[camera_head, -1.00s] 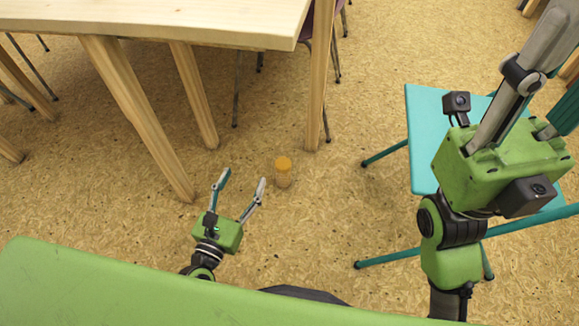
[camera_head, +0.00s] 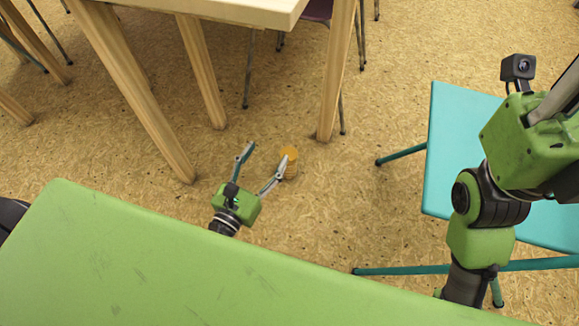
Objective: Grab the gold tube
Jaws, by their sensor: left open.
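The gold tube (camera_head: 291,153) is a small upright cylinder with an orange-gold top, standing on the floor below the table. My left gripper (camera_head: 266,152) is open. Its right finger overlaps the tube's left side in the view and hides part of it; I cannot tell whether they touch. The gap between the fingers shows only floor, and the tube lies to the right of it. My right gripper (camera_head: 562,95) is raised at the right edge, far from the tube. Its fingers are mostly cut off by the frame.
A pale wooden table (camera_head: 230,8) stands at the back, with thick legs (camera_head: 337,75) behind and left of the tube. A teal chair (camera_head: 455,135) stands at the right, partly hidden by my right arm. The speckled floor between the table and chair is clear.

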